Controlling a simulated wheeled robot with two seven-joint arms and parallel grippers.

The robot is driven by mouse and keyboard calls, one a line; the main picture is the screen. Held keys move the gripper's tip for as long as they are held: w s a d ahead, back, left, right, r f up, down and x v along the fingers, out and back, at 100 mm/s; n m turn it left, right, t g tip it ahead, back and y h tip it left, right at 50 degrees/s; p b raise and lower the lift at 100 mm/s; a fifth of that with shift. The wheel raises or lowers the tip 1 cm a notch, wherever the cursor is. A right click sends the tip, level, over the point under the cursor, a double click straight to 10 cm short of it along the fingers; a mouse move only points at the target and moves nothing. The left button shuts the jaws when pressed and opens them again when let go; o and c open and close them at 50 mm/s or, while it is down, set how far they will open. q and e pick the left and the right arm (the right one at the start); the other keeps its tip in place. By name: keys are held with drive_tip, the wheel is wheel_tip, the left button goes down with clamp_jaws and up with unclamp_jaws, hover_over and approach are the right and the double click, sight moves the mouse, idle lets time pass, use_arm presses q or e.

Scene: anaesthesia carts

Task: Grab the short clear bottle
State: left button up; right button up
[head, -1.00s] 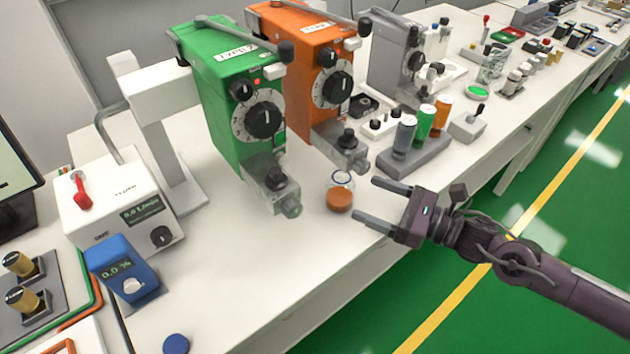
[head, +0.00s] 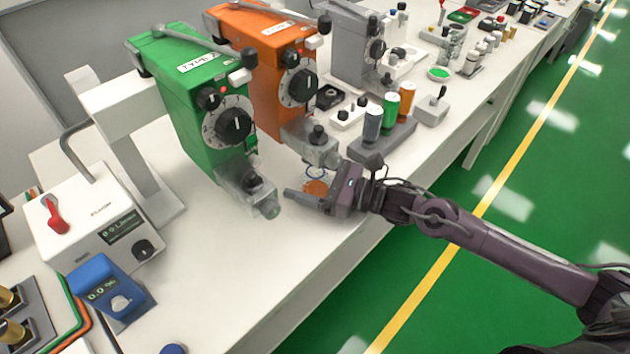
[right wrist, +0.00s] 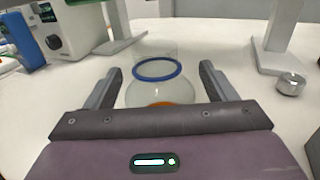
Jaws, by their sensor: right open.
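The short clear bottle (head: 315,174) stands on the white table in front of the orange vaporizer in the head view. It has a blue ring at its neck and orange contents, and my gripper partly covers it. In the right wrist view the bottle (right wrist: 158,75) stands between the two fingers, its lower part hidden by the gripper body. My right gripper (head: 310,196) is open, with one finger on each side of the bottle; I cannot tell whether either finger touches it. My left gripper is not in view.
The green vaporizer (head: 190,110) and orange vaporizer (head: 268,75) stand close behind and left of the bottle. A grey rack (head: 385,140) with several coloured cylinders is to the right. A white flow box (head: 85,225) and a blue meter (head: 108,290) stand at left. The table front is clear.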

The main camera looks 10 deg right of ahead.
drive_tip(key=c, duration=1)
drive_tip(key=shift+c, duration=0.8)
drive_tip(key=shift+r, duration=0.1)
